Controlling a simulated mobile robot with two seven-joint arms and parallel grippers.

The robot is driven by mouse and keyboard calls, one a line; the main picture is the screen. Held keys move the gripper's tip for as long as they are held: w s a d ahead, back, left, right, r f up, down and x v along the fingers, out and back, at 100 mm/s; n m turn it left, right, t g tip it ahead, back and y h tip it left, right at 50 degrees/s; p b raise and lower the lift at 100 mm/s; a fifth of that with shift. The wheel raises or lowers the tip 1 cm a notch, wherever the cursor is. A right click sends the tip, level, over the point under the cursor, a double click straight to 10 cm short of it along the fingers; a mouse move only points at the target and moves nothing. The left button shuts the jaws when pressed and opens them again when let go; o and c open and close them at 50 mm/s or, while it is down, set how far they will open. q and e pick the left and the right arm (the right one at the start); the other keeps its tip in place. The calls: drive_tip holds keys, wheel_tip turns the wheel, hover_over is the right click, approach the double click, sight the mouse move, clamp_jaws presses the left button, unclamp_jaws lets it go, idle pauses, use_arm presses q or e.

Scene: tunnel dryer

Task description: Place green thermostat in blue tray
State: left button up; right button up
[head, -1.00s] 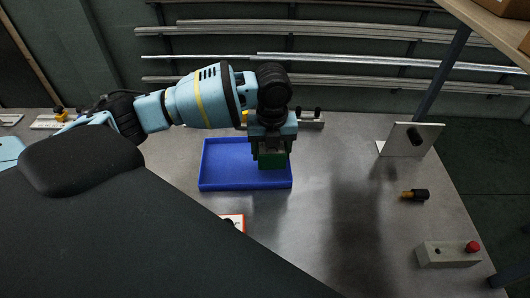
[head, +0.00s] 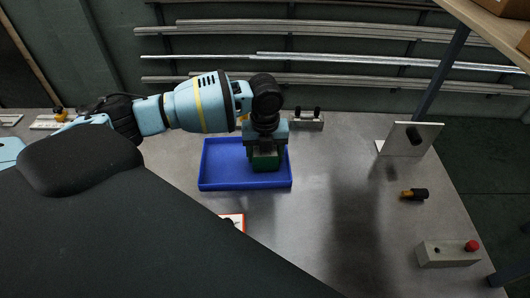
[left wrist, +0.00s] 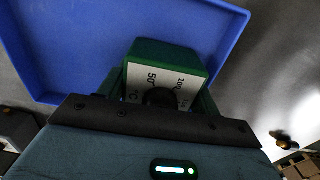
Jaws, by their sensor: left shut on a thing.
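The green thermostat (head: 265,163) is between the fingers of my left gripper (head: 266,152), over the right part of the blue tray (head: 216,182). The left wrist view shows the thermostat (left wrist: 175,56) with its white dial face, marked 50 and 100, and a dark knob. My left gripper (left wrist: 160,103) is shut on it. The blue tray (left wrist: 60,50) lies behind it in that view. I cannot tell whether the thermostat touches the tray floor. My right gripper is not in view.
A grey box with a red button (head: 449,254), a black-and-yellow part (head: 415,194) and an upright metal plate (head: 412,139) stand on the right of the table. A red-edged item (head: 236,221) lies in front of the tray. The middle-right tabletop is clear.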

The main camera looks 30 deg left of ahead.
use_arm(q)
drive_tip(key=shift+f, duration=0.1)
drive_tip(key=o, duration=1.1)
wheel_tip(320, 180, up, 12)
drive_tip(key=shift+r+p, duration=0.15)
drive_tip(key=shift+p, duration=0.15)
